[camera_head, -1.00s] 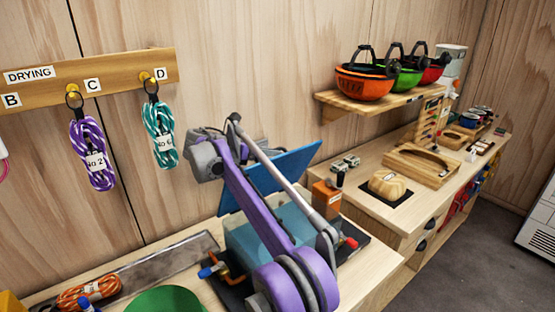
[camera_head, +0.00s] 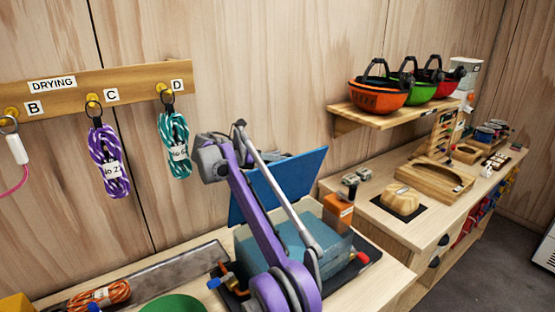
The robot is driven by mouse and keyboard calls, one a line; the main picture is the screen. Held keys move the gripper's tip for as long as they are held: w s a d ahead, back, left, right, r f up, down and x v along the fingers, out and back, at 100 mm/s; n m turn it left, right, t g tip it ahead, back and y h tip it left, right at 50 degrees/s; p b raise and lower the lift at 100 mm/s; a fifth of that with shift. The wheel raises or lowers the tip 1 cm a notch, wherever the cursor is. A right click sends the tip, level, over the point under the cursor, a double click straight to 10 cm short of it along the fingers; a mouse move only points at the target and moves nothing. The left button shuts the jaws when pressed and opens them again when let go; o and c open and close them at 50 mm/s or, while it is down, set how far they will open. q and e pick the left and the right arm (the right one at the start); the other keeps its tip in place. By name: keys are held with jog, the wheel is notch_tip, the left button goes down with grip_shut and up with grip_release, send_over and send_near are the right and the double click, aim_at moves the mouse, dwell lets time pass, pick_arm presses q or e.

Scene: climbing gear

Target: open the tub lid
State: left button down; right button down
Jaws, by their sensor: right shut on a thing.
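The blue tub (camera_head: 320,240) stands on a dark mat on the bench. Its flat blue lid (camera_head: 290,185) is raised and tilted steeply up at the back, so the tub's top is uncovered. My right arm, purple and grey, reaches up across the front of the tub. My right gripper (camera_head: 214,158) is at the left side of the raised lid, shut on the lid, though the fingertips and the contact are mostly hidden. My left gripper is not in view.
An orange bottle (camera_head: 338,211) with a black top stands beside the tub at the right. Taps with blue and red handles flank the tub. Coiled ropes (camera_head: 108,162) hang on the wall rail (camera_head: 60,100). Helmets (camera_head: 377,96) sit on a shelf.

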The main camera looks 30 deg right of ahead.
jog(key=c, duration=1.2)
grip_release()
jog(key=shift+o, duration=0.2)
jog(key=shift+s, duration=0.1)
